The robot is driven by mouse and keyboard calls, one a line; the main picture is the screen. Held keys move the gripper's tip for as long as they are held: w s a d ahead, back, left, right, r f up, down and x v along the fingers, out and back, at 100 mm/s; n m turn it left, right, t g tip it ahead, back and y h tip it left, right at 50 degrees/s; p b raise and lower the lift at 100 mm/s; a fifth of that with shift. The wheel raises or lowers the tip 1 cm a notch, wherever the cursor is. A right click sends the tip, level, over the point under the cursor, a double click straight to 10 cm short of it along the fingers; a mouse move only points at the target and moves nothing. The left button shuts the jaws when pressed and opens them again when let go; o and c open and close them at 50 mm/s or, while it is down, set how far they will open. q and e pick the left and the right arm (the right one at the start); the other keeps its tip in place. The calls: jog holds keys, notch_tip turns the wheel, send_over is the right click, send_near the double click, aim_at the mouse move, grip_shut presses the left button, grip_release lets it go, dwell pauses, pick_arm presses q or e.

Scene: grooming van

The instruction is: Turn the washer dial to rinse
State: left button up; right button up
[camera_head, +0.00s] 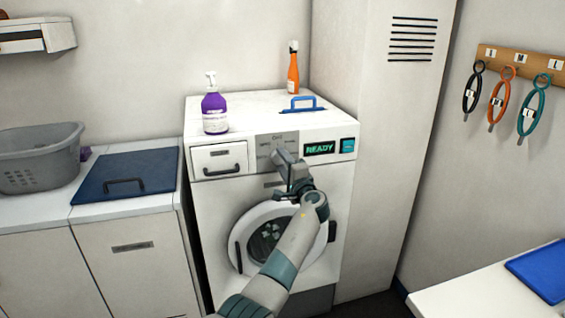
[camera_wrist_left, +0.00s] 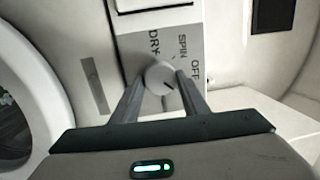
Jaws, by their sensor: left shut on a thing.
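The white washer (camera_head: 212,205) stands in the middle of the head view, with a round door and a grey dial panel (camera_head: 277,139). My left gripper (camera_head: 282,158) reaches up to this panel and covers the dial there. In the left wrist view, the round pale dial (camera_wrist_left: 160,76) sits between the two fingers, and the gripper is shut on it. A short dark mark shows on the dial's lower right part. The labels DRY, SPIN and OFF are readable around it; a rinse label is not readable. The washer display (camera_head: 320,149) reads READY. My right gripper is not in view.
A grey basket (camera_head: 40,160) and a dark blue lid (camera_head: 125,175) are at left. A tall vented cabinet (camera_head: 385,130) stands close at right.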

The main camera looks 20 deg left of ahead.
pick_arm(q)
jog(key=o, duration=1.1)
jog(key=shift+c, duration=0.2)
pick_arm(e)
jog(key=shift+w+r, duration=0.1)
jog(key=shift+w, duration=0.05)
pick_arm(q)
jog(key=shift+v, duration=0.8)
jog(key=b+v, duration=0.2)
jog(key=v, duration=1.4)
jog(key=shift+b, duration=0.4)
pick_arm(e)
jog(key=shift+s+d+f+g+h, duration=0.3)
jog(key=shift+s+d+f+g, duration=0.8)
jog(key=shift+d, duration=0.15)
pick_arm(q)
jog(key=shift+w+f, duration=0.1)
jog(key=shift+f, duration=0.1)
